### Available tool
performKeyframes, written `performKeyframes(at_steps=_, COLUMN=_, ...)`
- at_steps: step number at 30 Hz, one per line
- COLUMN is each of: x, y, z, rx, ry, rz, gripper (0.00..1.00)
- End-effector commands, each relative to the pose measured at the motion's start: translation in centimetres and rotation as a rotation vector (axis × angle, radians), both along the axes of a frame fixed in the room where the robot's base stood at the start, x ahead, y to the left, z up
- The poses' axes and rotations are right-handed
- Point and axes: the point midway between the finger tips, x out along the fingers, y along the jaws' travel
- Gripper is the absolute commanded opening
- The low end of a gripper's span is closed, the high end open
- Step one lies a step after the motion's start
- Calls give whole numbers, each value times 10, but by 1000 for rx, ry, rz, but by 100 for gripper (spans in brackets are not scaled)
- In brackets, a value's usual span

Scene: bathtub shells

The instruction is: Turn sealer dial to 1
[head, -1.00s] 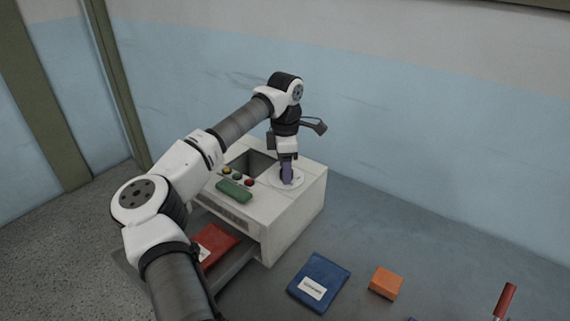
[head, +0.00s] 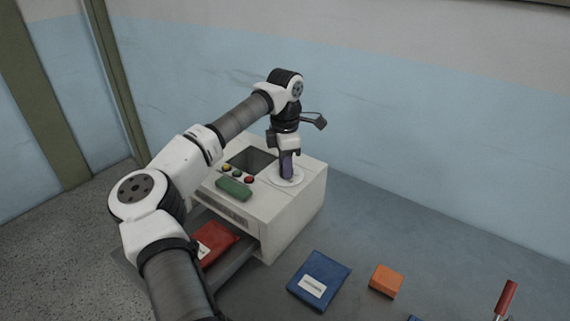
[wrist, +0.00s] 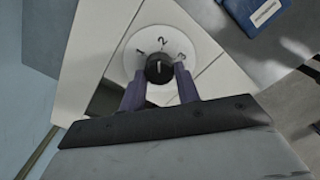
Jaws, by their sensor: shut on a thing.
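The sealer (head: 295,210) is a white box on the table in the head view. Its dial is a black knob (wrist: 159,69) with a white line on a white disc (wrist: 130,62) marked 1, 2 and 3. The line appears to point roughly toward the 2; its exact angle is hard to tell. The disc also shows on the sealer's top in the head view (head: 298,180). My gripper (wrist: 160,76) has its purple fingers shut on the knob, one on each side. In the head view my gripper (head: 287,176) points down and hides the knob.
The sealer's top has a dark opening (head: 252,160), a green block (head: 234,188) and small coloured buttons (head: 238,175). A blue packet (head: 320,279), an orange block (head: 386,281) and a red-handled tool (head: 506,298) lie to the right.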

Motion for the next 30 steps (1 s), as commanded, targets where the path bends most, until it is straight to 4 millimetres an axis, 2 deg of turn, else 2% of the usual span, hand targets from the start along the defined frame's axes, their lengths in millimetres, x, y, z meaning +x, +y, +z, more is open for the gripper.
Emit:
performKeyframes(at_steps=21, x=-2, y=0, z=-1, rx=3, ry=-1, rz=641, gripper=9)
performKeyframes(at_steps=30, x=-2, y=-1, z=0, rx=2, ry=-1, rz=834, gripper=9)
